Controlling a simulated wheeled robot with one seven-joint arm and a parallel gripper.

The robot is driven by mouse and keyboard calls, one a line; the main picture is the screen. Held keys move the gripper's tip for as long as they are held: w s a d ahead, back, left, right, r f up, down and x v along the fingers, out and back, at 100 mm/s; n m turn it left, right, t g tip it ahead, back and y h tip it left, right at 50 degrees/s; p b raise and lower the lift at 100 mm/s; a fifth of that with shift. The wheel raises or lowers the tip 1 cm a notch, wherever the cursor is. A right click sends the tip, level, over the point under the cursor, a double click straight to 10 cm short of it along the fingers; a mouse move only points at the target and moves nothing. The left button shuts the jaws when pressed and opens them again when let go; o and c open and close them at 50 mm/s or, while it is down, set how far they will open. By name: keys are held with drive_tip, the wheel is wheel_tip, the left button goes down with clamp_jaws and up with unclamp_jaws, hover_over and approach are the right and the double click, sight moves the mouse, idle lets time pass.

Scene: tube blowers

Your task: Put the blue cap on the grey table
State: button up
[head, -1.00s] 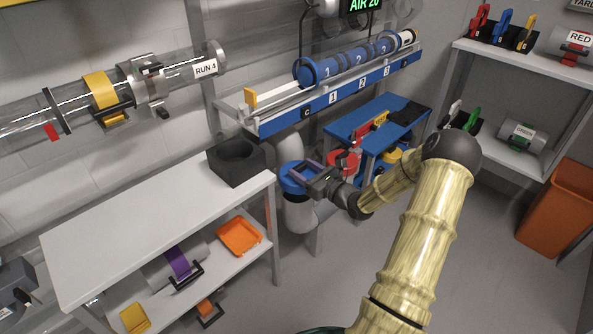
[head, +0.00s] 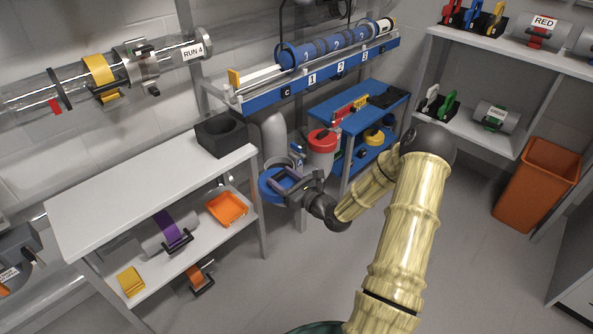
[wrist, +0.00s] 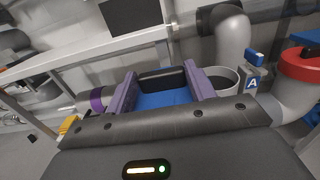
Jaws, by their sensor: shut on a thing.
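The blue cap (head: 267,187) is held in the air by my gripper (head: 284,181), off to the front of the upright pipe with the open mouth (head: 299,163). In the wrist view the purple fingers close on the cap's dark handle, and the blue top of the cap (wrist: 163,99) shows between them. The pipe's open rim (wrist: 222,73), beside a blue clip marked A, is clear of the cap. The grey table (head: 130,192) stands left of the gripper, with its right end close to the cap. The cap is not touching its top.
A black block with a round recess (head: 221,136) sits on the table's far right corner; the rest of the top is bare. A red-capped pipe (head: 322,140) and a blue table (head: 358,112) stand behind the gripper. The lower shelf holds an orange tray (head: 226,208).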

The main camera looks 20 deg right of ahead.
drive_tip(key=s+a+f, duration=0.2)
drive_tip(key=a, duration=0.4)
drive_tip(key=s+a+f+h, duration=0.1)
drive_tip(key=s+a+f, duration=0.1)
drive_tip(key=a, duration=0.3)
drive_tip(key=shift+s+a+f+m, duration=0.15)
drive_tip(key=shift+a+f+m, duration=0.15)
drive_tip(key=shift+a+f, duration=0.1)
